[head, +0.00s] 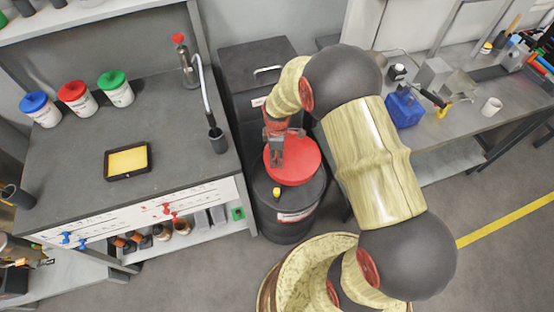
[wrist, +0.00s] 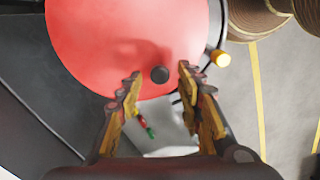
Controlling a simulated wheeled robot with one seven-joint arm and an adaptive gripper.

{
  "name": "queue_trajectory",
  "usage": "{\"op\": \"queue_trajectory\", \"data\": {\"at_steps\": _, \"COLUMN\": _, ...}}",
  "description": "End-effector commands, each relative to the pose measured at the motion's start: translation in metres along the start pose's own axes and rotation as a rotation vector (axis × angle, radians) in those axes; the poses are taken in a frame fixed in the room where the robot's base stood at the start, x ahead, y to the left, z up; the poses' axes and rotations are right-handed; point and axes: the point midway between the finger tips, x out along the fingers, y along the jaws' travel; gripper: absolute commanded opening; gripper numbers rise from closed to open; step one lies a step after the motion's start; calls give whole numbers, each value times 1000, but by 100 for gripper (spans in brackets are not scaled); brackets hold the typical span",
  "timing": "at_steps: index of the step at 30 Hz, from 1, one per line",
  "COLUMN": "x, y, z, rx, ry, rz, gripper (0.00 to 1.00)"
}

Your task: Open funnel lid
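The red round funnel lid (head: 302,160) lies flat and closed on top of a black drum (head: 285,222). In the wrist view the lid (wrist: 105,45) fills the upper left. A small dark knob (wrist: 160,74) shows near the lid's edge, between my fingertips. My gripper (head: 276,162) is over the left part of the lid in the head view and hides some of it. In the wrist view my gripper (wrist: 160,78) is open, one finger on each side of the knob, with gaps on both sides. I cannot tell the height between fingertips and knob.
A yellow-tipped fitting (head: 276,192) sticks out by the drum's rim. A workbench (head: 75,150) stands close on the left, a dark cabinet (head: 255,62) behind, and another bench (head: 460,105) with a blue container (head: 404,108) on the right. Open floor lies to the lower right.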

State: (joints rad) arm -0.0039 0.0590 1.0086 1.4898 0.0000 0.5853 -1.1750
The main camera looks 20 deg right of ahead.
Motion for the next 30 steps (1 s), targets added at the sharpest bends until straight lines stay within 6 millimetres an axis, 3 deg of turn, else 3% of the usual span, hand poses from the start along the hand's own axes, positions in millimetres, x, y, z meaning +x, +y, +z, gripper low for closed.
{"op": "queue_trajectory", "data": {"at_steps": 3, "x": 12, "y": 1, "z": 0, "rx": 0, "ry": 0, "rz": 1, "gripper": 37}}
{"op": "queue_trajectory", "data": {"at_steps": 11, "x": 13, "y": 1, "z": 0, "rx": 1, "ry": 1, "rz": 1, "gripper": 37}}
{"op": "queue_trajectory", "data": {"at_steps": 30, "x": 13, "y": 1, "z": 0, "rx": 1, "ry": 1, "rz": 1, "gripper": 1}}
